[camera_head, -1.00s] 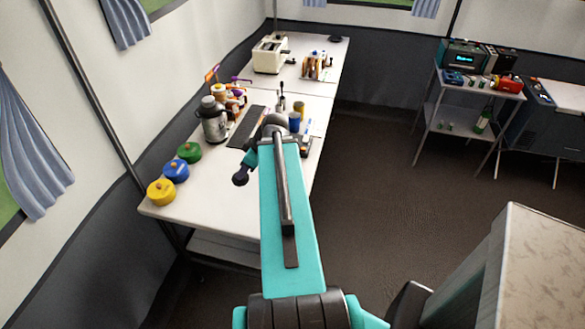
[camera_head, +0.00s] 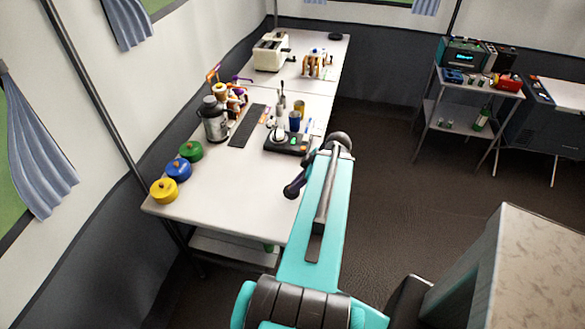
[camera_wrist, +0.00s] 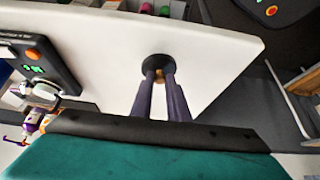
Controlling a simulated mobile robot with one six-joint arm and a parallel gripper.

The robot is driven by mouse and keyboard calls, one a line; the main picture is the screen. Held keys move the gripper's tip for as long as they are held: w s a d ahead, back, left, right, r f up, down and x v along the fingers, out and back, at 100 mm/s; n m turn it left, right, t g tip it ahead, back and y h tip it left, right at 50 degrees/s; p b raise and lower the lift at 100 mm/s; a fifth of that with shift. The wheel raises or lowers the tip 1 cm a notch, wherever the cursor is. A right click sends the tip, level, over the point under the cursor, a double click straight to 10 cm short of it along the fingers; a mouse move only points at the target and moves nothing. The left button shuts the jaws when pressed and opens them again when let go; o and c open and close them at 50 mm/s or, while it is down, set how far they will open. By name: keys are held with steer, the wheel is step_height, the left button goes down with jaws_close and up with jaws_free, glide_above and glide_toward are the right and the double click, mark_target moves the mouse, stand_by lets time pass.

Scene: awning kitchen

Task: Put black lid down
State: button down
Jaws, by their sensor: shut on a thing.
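The black lid (camera_wrist: 157,61) is round, with an orange-brown knob. In the wrist view my gripper (camera_wrist: 159,76) has its two long purple fingers closed around the knob. The lid is seen against the white tabletop (camera_wrist: 206,50); whether it touches the top or hangs above it I cannot tell. In the head view my gripper (camera_head: 294,188) is small and dark, over the right edge of the long white table (camera_head: 222,188). The lid cannot be clearly made out there.
Yellow (camera_head: 164,190), blue (camera_head: 178,170) and green (camera_head: 191,151) lidded pots stand along the table's left edge. The front of the table is clear.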

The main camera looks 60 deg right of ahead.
steer(key=w+a+r+b, duration=0.1)
steer(key=w+a+r, duration=0.3)
steer(key=w, duration=0.5)
steer(key=w+a+r+m+b, duration=0.1)
steer(key=w+a+r, duration=0.1)
steer(key=w+a, duration=0.5)
steer(key=w+a+r+b, duration=0.1)
steer(key=w+a+r, duration=0.25)
steer(key=w, duration=0.65)
steer(key=w+a+r+m+b, duration=0.1)
steer(key=w+a+r, duration=0.3)
steer(key=a, duration=0.6)
steer(key=w+a+r+h+b, duration=0.1)
steer(key=w+a+r, duration=0.3)
steer(key=a, duration=0.6)
steer(key=w+a+r+m+b, duration=0.1)
steer(key=w+a+r, duration=0.3)
steer(key=a, duration=0.7)
steer(key=shift+r+m+h, duration=0.3)
steer(key=shift+r+h, duration=0.1)
steer(key=shift+r, duration=0.15)
